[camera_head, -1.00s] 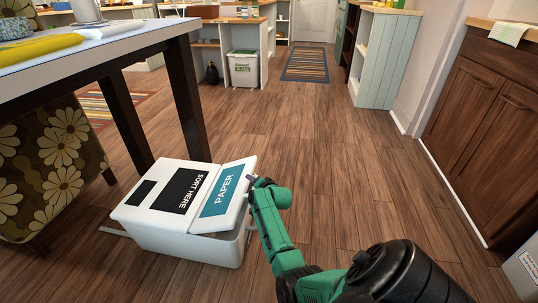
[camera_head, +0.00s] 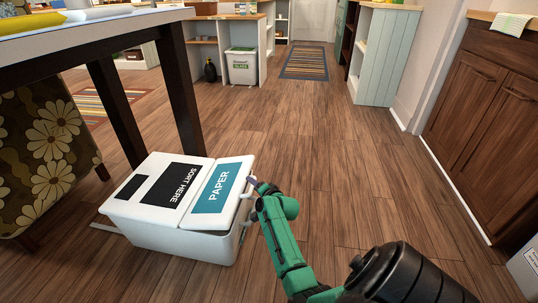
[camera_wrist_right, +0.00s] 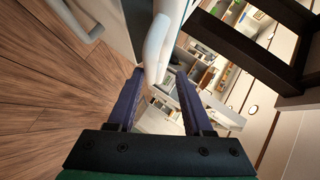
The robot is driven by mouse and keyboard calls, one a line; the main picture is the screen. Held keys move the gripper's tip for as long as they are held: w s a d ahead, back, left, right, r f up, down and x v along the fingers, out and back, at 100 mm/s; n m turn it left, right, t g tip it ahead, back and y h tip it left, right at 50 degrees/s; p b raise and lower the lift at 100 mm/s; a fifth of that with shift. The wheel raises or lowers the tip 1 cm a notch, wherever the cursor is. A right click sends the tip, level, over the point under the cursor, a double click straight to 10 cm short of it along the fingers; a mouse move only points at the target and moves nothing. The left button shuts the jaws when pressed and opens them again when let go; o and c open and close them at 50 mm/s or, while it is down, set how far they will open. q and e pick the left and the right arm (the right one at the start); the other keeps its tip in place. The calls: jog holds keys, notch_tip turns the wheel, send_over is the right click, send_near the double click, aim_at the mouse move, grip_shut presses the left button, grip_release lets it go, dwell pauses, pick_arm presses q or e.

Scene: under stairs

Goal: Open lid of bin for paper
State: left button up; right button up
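The white sorting bin (camera_head: 185,243) stands on the wooden floor, left of my right arm in the head view. Its paper lid (camera_head: 224,168) has a teal label reading PAPER and lies nearly level, beside the section marked SORT HERE (camera_head: 172,185). My right gripper (camera_head: 251,184) is at the lid's right edge. My left gripper is out of view.
A table (camera_head: 110,30) with dark legs stands over the floor behind and left of the bin. A flowered chair (camera_head: 50,165) is at the left. Dark wooden cabinets (camera_head: 490,110) line the right.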

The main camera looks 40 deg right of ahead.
jog(key=p+v, duration=1)
jog(key=v, duration=0.4)
jog(key=shift+s, duration=0.4)
jog(key=shift+f, duration=0.1)
dwell(0.6)
